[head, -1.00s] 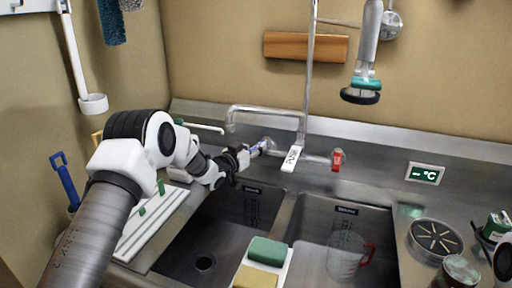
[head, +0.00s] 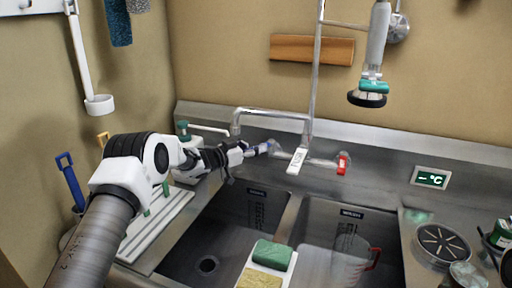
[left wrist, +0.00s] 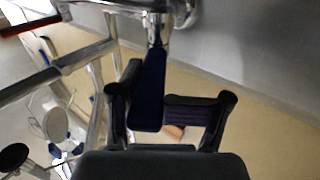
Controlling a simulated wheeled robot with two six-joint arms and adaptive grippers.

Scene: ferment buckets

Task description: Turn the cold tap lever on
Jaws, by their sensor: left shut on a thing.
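The cold tap lever (head: 263,148) is the blue handle at the left end of the tap body in the head view. It points left, toward my gripper. In the left wrist view the lever (left wrist: 151,88) is a dark blue paddle below a chrome stem, lying between the fingers. My left gripper (head: 243,152) is shut on it; its fingers also show in the left wrist view (left wrist: 165,108). They partly hide the lever's outer end in the head view. The red hot lever (head: 343,164) is at the tap's right end. My right gripper is out of view.
A white tag (head: 297,160) hangs at the tap's middle, below the chrome spout (head: 270,111). A green-topped bottle (head: 183,130) stands behind my left arm. Sponges (head: 272,253) rest on the sink divider. A clear jug (head: 345,262) is in the right basin.

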